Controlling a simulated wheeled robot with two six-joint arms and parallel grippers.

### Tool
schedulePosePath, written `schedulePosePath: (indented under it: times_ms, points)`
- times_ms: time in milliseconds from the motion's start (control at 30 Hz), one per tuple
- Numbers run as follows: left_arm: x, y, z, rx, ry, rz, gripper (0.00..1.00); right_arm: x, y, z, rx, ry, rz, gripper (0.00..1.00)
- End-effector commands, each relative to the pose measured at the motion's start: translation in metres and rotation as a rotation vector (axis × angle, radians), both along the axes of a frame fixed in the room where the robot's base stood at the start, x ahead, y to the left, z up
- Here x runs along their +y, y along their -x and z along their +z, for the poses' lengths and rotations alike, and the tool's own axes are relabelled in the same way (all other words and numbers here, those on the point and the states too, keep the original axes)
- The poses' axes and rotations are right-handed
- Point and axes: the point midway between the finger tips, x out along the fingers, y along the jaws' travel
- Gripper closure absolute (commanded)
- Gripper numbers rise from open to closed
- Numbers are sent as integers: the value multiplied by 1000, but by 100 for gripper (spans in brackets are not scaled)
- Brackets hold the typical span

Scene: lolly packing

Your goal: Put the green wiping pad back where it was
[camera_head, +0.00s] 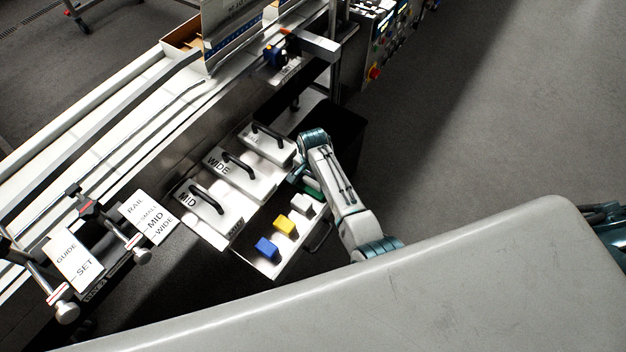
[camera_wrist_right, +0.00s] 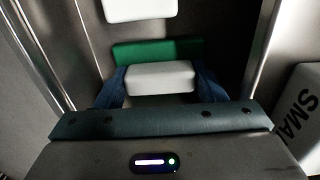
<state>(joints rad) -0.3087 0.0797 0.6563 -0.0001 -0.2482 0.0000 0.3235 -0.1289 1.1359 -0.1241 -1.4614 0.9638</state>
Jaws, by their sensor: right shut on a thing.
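The green wiping pad (camera_head: 313,188) shows partly at the far end of the metal tray (camera_head: 268,276), under my right gripper (camera_head: 302,178). In the right wrist view the pad is a green strip (camera_wrist_right: 158,50) with a pale block (camera_wrist_right: 160,78) against it, apparently its grip. My right gripper (camera_wrist_right: 160,88) is shut on that pale block, one blue finger on each side. The pad lies between the tray's side walls; I cannot tell whether it touches the floor. My left gripper is not in view.
A white pad (camera_head: 304,203), a yellow pad (camera_head: 284,224) and a blue pad (camera_head: 266,247) stand in a row in the tray. The white pad (camera_wrist_right: 140,8) is close beyond the green one. Handled plates marked MID (camera_head: 228,222) and WIDE (camera_head: 248,187) lie alongside.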

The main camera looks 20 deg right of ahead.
Motion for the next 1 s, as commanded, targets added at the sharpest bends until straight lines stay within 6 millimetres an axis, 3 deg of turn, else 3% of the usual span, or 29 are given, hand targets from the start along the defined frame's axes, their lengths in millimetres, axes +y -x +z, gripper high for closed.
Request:
schedulePosePath:
  times_ms: [167, 200, 233, 567, 667, 1000]
  points:
    - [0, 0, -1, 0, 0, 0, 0, 0, 0, -3, 1, -1, 0, 55]
    - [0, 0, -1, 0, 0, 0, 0, 0, 0, -3, 0, 0, 0, 31]
    - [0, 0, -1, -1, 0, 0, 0, 0, 0, -3, 0, 0, 0, 28]
    - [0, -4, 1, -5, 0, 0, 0, 0, 0, 2, -1, -1, 0, 28]
    - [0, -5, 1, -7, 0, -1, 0, 1, -1, 13, -2, 0, 0, 28]
    - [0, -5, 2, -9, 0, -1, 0, 1, -1, 83, -4, -2, 0, 28]
